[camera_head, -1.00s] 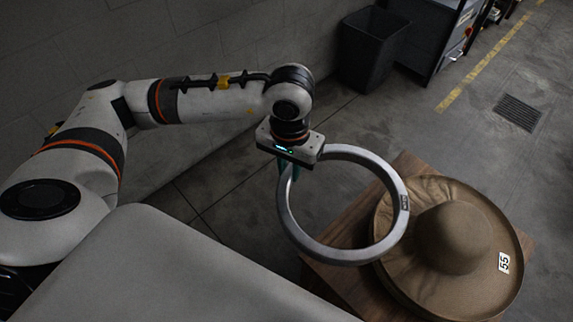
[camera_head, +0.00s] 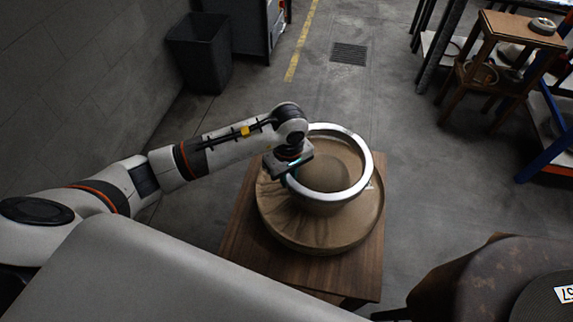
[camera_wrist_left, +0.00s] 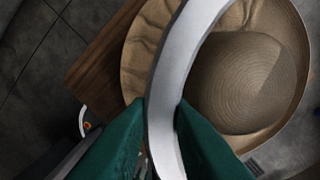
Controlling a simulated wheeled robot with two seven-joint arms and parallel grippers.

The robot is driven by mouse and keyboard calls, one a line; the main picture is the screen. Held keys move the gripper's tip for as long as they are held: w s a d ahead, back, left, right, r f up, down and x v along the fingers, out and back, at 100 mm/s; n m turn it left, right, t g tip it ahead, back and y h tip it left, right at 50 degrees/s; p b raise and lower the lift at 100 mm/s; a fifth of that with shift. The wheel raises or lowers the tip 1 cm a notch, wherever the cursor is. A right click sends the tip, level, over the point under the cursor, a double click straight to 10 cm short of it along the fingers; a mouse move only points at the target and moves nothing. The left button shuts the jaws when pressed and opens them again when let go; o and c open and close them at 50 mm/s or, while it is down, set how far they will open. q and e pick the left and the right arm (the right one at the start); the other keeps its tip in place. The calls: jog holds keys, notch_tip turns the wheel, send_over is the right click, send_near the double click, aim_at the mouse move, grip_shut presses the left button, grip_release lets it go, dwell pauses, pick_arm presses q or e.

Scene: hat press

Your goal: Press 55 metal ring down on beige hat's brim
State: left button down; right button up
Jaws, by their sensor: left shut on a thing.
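The metal ring (camera_head: 366,157) is held by my left gripper (camera_head: 286,172) at its left side, above the beige hat in the head view. The beige hat (camera_head: 283,221) lies brim down on a wooden table, its crown seen through and below the ring. In the left wrist view, the green fingers of my left gripper (camera_wrist_left: 163,112) are shut on the ring (camera_wrist_left: 182,62), which crosses in front of the hat's left brim; the crown (camera_wrist_left: 235,85) is to the right of it. The gap between ring and brim is hard to judge. My right gripper is out of view.
The wooden table (camera_head: 245,243) has bare top around the hat's front. A second round brown surface with a dark labelled disc (camera_head: 545,300) is at the lower right. A dark bin (camera_head: 199,55) and a wooden stand (camera_head: 500,60) are farther back.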

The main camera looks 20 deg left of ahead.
pick_arm(q)
jog(key=shift+w+d+f+n, duration=0.1)
jog(key=shift+f+n, duration=0.2)
jog(key=b, duration=0.5)
send_over(288, 208)
jog(key=shift+w+f, duration=0.2)
jog(key=shift+f, duration=3.6)
notch_tip(288, 208, down, 4)
jog(key=b, duration=0.3)
jog(key=shift+r+b, duration=0.1)
jog(key=shift+b, duration=0.2)
jog(key=shift+f+b, duration=0.6)
jog(key=shift+f, duration=0.15)
jog(key=shift+s+f, duration=0.2)
jog(key=shift+s, duration=0.1)
dwell(1.5)
